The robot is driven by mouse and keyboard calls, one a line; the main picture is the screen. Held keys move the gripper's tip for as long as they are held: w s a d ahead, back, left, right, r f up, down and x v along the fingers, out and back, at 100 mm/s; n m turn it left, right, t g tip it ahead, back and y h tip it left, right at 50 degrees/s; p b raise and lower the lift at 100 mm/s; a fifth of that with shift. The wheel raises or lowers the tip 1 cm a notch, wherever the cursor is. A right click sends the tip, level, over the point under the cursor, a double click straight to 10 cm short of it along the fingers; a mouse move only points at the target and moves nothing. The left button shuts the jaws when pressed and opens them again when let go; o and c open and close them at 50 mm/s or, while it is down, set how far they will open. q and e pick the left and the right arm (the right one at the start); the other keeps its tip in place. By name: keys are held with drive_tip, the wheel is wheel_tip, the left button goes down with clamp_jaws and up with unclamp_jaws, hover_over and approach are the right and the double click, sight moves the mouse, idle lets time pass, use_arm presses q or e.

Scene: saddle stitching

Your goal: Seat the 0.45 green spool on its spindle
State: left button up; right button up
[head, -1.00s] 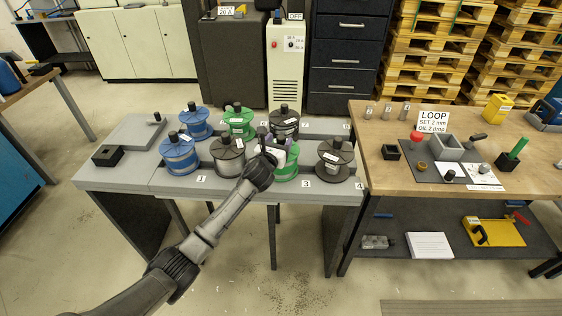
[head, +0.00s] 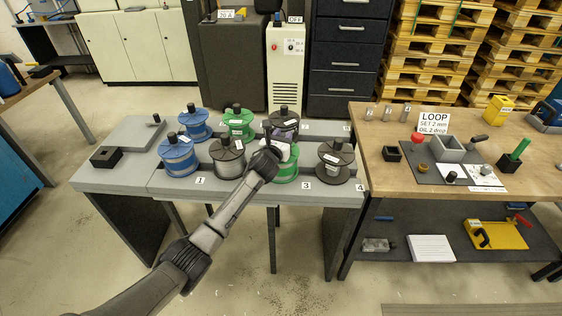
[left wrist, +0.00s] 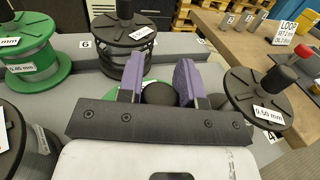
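A green spool (head: 239,125) stands in the back row of the grey rack. In the left wrist view a green spool (left wrist: 30,55) at the left edge carries a label that reads 0.45 mm. A second green spool (head: 284,174) stands in the front row near number 3, partly hidden by my left gripper (head: 272,147). In the left wrist view the purple fingers of my left gripper (left wrist: 162,85) are on either side of that spool's black knob (left wrist: 160,94). Whether they touch the knob is not clear. My right gripper is not in view.
Blue spools (head: 178,157), a grey spool (head: 228,157) and black spools (head: 335,162) stand close around my gripper. The grey rack table (head: 130,172) has free room at its left, beside a small black block (head: 106,157). A wooden bench (head: 400,180) adjoins on the right.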

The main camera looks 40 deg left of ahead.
use_arm(q)
clamp_jaws()
idle(0.3)
drive_tip(key=shift+r, duration=0.4)
drive_tip(key=shift+s, duration=0.1)
